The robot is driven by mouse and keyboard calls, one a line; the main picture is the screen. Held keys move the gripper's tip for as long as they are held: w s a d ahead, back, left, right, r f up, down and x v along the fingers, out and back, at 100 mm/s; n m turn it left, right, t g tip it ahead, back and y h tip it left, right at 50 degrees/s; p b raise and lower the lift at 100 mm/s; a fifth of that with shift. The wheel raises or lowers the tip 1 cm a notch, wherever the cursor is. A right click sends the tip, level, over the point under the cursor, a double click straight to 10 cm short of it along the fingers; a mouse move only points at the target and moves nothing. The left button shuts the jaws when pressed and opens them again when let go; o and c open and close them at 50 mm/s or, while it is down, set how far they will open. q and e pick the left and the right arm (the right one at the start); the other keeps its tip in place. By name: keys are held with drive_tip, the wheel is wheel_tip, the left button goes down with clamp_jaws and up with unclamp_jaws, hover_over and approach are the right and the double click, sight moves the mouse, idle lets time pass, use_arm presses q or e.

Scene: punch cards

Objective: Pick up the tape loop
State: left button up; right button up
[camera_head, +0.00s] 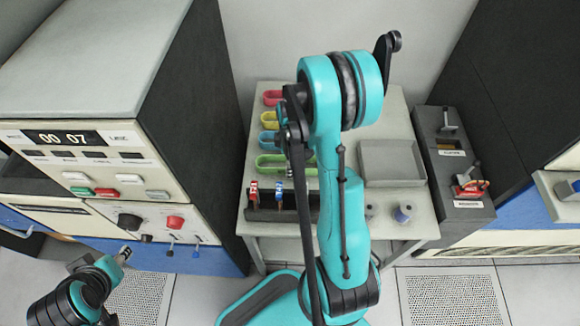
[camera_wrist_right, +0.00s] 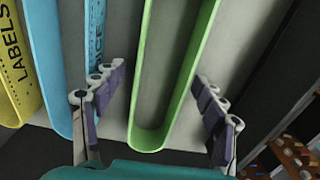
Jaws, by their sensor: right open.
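Several long rounded tape loops lie on the pale table. In the head view they are a red one (camera_head: 272,97), a yellow one (camera_head: 268,117), blue ones (camera_head: 268,140) and a green tape loop (camera_head: 266,171) nearest me. In the right wrist view the green tape loop (camera_wrist_right: 148,138) runs between the two fingers of my right gripper (camera_wrist_right: 160,80), its rounded end towards me. The fingers are open, one on each side, and I see no clear grip. In the head view my right arm hides part of the loops. My left gripper (camera_head: 123,254) is low at the left, away from the table.
A black rack (camera_head: 270,213) with red and blue labelled pieces stands at the table's front. A grey tray (camera_head: 392,162) and small spools (camera_head: 403,213) sit to the right. Machine cabinets (camera_head: 100,120) flank the table, with a dark lever box (camera_head: 452,165) at right.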

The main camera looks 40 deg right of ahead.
drive_tip(key=shift+r, duration=0.1)
drive_tip(key=c, duration=1.1)
drive_tip(key=shift+o, duration=0.2)
